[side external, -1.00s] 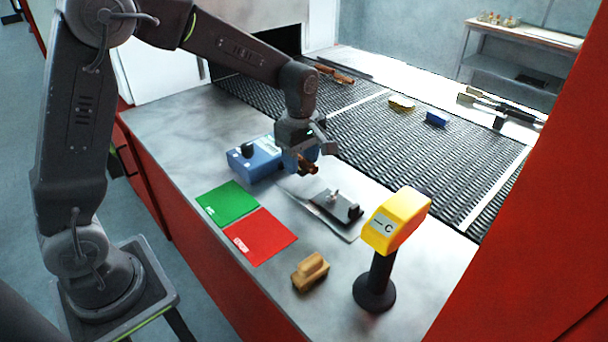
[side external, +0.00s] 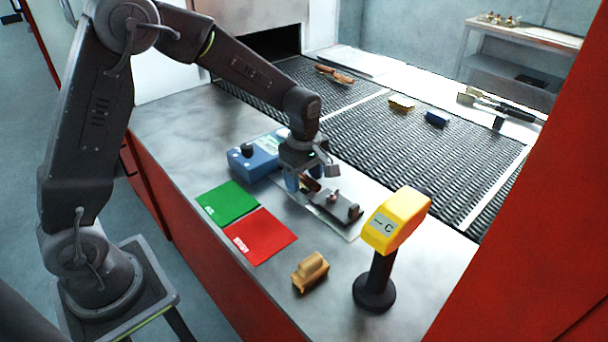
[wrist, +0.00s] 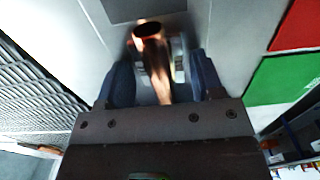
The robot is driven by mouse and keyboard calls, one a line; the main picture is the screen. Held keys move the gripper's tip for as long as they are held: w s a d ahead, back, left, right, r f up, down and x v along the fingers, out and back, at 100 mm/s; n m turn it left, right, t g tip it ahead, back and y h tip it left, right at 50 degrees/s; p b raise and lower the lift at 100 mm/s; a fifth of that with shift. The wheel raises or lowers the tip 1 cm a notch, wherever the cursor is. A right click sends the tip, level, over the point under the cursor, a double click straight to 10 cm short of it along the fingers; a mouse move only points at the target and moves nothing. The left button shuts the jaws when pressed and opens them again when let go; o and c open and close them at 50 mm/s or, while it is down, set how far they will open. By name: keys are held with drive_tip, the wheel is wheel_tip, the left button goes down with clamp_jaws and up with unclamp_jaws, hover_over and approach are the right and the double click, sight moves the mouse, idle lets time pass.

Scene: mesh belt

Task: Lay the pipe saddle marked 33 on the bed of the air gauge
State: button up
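A copper-coloured, hollow-ended piece (wrist: 158,68), which I take for the pipe saddle, is between the blue fingers of my gripper (wrist: 160,85). It also shows in the side view (side external: 312,185). No number on it is readable. My gripper (side external: 306,186) is shut on it, low above the metal counter, just left of a dark fixture (side external: 345,209) on a thin plate. The fixture, which could be the gauge's bed, shows at the top of the wrist view (wrist: 145,8). The blue box with a black knob (side external: 250,168) stands behind my gripper, partly hidden. Contact with the fixture cannot be told.
Green (side external: 227,202) and red (side external: 260,236) mats lie left of the fixture. A tan block (side external: 310,271) and a yellow device on a black stand (side external: 397,222) are in front. The mesh belt (side external: 365,135) behind carries copper pieces (side external: 335,75), a yellowish piece (side external: 401,104) and a blue piece (side external: 436,118).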

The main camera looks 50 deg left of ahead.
sight(304, 175)
drive_tip(key=shift+o, duration=1.1)
wheel_tip(304, 175, up, 12)
drive_tip(key=r, duration=0.1)
drive_tip(key=s+r+m+t, duration=0.3)
drive_tip(key=s+m+t, duration=0.2)
drive_tip(key=s+m, duration=1.3)
drive_tip(key=s, duration=0.4)
drive_tip(key=shift+s+d+t, duration=0.3)
drive_tip(key=shift+s+d, duration=0.05)
drive_tip(key=shift+d, duration=0.05)
